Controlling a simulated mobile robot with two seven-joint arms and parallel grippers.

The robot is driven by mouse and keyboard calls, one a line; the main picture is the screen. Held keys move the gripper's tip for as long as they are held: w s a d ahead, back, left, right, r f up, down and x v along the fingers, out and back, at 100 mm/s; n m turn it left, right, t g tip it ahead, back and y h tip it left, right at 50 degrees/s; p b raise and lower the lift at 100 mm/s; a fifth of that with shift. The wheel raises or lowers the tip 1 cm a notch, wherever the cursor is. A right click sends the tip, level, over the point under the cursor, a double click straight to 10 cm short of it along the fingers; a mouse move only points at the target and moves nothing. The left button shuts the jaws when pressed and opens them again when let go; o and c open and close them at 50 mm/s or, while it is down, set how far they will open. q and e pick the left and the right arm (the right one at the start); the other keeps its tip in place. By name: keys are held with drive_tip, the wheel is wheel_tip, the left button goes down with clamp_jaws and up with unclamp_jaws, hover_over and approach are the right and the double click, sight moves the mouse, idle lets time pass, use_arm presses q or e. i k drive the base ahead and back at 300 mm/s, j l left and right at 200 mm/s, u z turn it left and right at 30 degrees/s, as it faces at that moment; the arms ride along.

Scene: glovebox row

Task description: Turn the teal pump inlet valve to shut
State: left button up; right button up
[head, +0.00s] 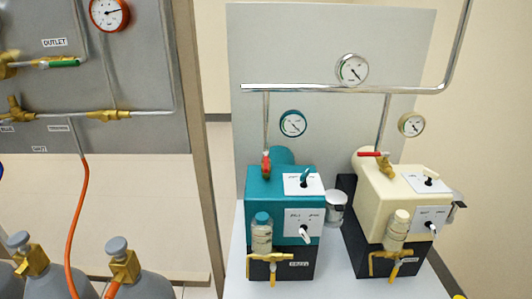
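The teal pump (259,190) stands on a black base on the white bench, right of centre in the head view. Its inlet valve (266,164) is at the foot of the thin pipe at the pump's back left. The red handle of this valve points up and down, in line with the pipe. Neither of my grippers is in view, and nothing touches the valve.
A cream pump (390,190) stands to the right; its red inlet handle (370,154) lies across its pipe. Gauges and a steel pipe (300,88) are above. Grey gas cylinders (150,285), an orange hose (76,215) and a grey panel (130,140) are left.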

sight(266, 155)
drive_tip(key=i+j+u, duration=0.45)
drive_tip(key=i+j, duration=0.3)
